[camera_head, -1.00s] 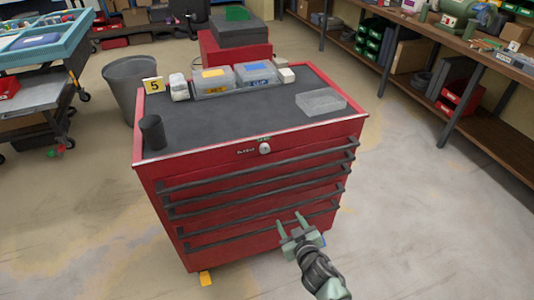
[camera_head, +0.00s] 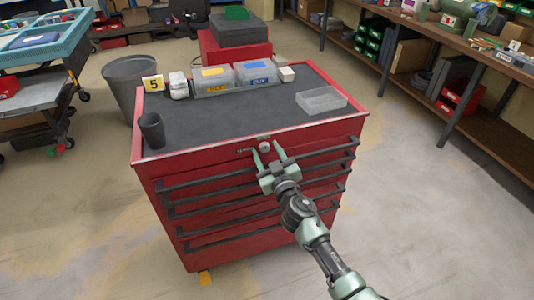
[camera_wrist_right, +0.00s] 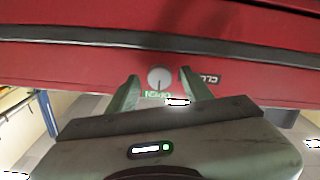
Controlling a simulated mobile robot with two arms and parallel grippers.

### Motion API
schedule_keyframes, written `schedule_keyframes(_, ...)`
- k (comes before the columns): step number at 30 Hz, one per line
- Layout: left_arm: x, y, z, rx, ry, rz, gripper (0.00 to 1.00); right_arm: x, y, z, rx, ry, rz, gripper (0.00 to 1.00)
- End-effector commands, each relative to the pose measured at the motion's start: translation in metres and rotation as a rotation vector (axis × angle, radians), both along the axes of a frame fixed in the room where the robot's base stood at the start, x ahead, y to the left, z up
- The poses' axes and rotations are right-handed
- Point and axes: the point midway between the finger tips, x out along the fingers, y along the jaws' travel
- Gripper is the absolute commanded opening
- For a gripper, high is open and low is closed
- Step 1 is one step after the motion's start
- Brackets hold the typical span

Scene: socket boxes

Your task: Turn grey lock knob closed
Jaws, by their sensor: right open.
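The grey lock knob (camera_head: 265,145) is a small round knob on the upper front of the red tool cabinet (camera_head: 150,178), above the drawers. It also shows in the right wrist view (camera_wrist_right: 159,78), with a slot mark on its face, a green label beside it and a dark label reading like "CLO…" to its right. My right gripper (camera_head: 268,152) is open. Its two green fingers (camera_wrist_right: 160,90) point at the knob, one on each side of it, with nothing held. I cannot tell whether they touch the knob. My left gripper is not in view.
Dark drawer handles (camera_head: 215,184) stick out below the knob. A workbench (camera_head: 480,50) stands at the right; the floor between is clear.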

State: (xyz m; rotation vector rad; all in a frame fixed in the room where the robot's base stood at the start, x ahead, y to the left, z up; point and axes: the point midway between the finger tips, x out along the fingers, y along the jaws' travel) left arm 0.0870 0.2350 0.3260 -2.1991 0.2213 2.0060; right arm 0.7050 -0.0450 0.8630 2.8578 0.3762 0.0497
Motion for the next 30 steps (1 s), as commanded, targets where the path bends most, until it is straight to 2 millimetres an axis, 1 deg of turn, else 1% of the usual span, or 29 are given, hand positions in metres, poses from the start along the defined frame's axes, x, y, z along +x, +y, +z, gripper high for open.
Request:
schedule_keyframes(7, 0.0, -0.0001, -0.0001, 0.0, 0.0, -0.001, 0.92, 0.0016, 0.0002, 0.0001, 0.0, 0.0, 0.0, 0.5)
schedule_keyframes(8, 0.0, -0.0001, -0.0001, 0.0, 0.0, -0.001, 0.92, 0.0016, 0.0002, 0.0001, 0.0, 0.0, 0.0, 0.47)
schedule_keyframes(9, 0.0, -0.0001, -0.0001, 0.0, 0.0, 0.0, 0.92, 0.0015, 0.0003, -0.0001, 0.0, 0.0, 0.0, 0.36)
schedule_keyframes(11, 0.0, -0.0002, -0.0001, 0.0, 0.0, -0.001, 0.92, 0.0015, 0.0002, 0.0, 0.0, 0.001, 0.0, 0.19)
schedule_keyframes(12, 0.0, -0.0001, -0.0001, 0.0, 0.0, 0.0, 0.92, 0.0015, 0.0002, 0.0, 0.0, 0.001, 0.0, 0.08)
schedule_keyframes(13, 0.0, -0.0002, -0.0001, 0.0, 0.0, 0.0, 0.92, 0.0014, 0.0002, 0.0, 0.0, 0.001, 0.0, 0.0)
schedule_keyframes(23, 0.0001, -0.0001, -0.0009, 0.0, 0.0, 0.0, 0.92, 0.0013, 0.0002, -0.0005, -0.029, -0.007, 0.0, 0.0)
schedule_keyframes(30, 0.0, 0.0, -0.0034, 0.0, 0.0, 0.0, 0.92, 0.0012, 0.0005, -0.0009, -0.149, -0.04, 0.001, 0.0)
